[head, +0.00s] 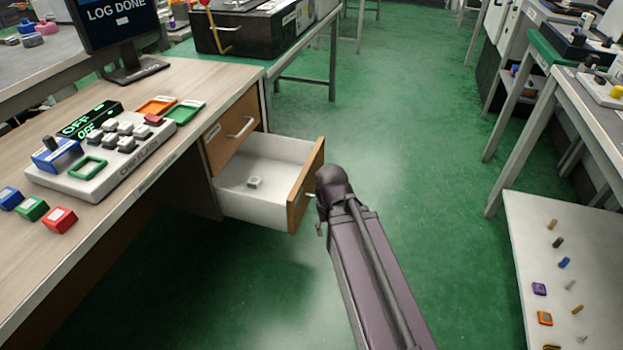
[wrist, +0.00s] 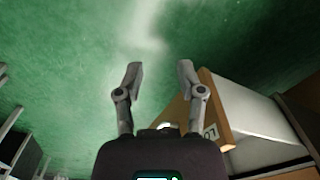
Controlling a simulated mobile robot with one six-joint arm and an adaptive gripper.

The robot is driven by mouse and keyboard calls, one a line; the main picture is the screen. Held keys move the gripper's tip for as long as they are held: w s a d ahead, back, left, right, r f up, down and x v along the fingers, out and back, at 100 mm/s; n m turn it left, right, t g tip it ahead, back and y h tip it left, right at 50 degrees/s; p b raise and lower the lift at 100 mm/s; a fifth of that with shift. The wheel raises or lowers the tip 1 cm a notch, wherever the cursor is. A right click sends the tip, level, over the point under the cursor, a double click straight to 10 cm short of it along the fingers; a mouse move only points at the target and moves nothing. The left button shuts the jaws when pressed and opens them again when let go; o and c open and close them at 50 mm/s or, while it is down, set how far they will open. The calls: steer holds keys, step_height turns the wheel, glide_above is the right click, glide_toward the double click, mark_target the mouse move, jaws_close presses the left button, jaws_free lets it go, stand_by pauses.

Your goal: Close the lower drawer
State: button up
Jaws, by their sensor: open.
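The lower drawer (head: 262,205) under the desk is pulled well out in the head view. It has white walls, a wooden front panel (head: 304,187) and a small grey-white block (head: 254,182) inside. In the wrist view, the drawer's white side (wrist: 255,112) and wooden front (wrist: 216,108) are at the right. My gripper (wrist: 159,76) is open and empty, with its fingers pointing over green floor. The drawer front lies just right of the fingers in that view; I cannot tell whether they touch. In the head view my arm mostly hides the gripper, just outside the drawer front.
The upper drawer (head: 231,132) is shut, with a metal handle. The desk top (head: 190,75) holds a control panel (head: 105,150), coloured blocks and a monitor. A white board (head: 560,220) with small items is at right. Green floor (head: 430,170) is clear between.

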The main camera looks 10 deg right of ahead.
steer(key=shift+w+r, duration=0.25)
steer(key=shift+w, duration=0.1)
steer(key=c, duration=0.3)
steer(key=w+d+r+m+p, duration=0.1)
steer(key=w+r+m+p, duration=0.1)
steer(key=w+m, duration=0.1)
steer(key=w+d+r+m+y+p, duration=0.1)
steer(key=w+r+m+p, duration=0.1)
steer(key=w+m, duration=0.1)
steer(key=w+d+r+m+y+p, duration=0.1)
steer(key=w+r+m, duration=0.1)
steer(key=m, duration=0.3)
steer(key=shift+w+m+t+p, duration=0.3)
steer(key=shift+w+t+p, duration=0.1)
steer(key=shift+w, duration=0.1)
jaws_close()
steer(key=w+d+r+m+y+p, duration=0.1)
steer(key=w+d+r+m+p, duration=0.1)
steer(key=m, duration=0.4)
steer(key=w+d+r+m+t+p, duration=0.1)
steer(key=w+d+r+m+p, duration=0.1)
steer(key=w+m, duration=0.4)
steer(key=shift+w+d+r+y+p, duration=0.3)
steer(key=shift+d+r+y+p, duration=0.15)
steer(key=shift+r, duration=0.45)
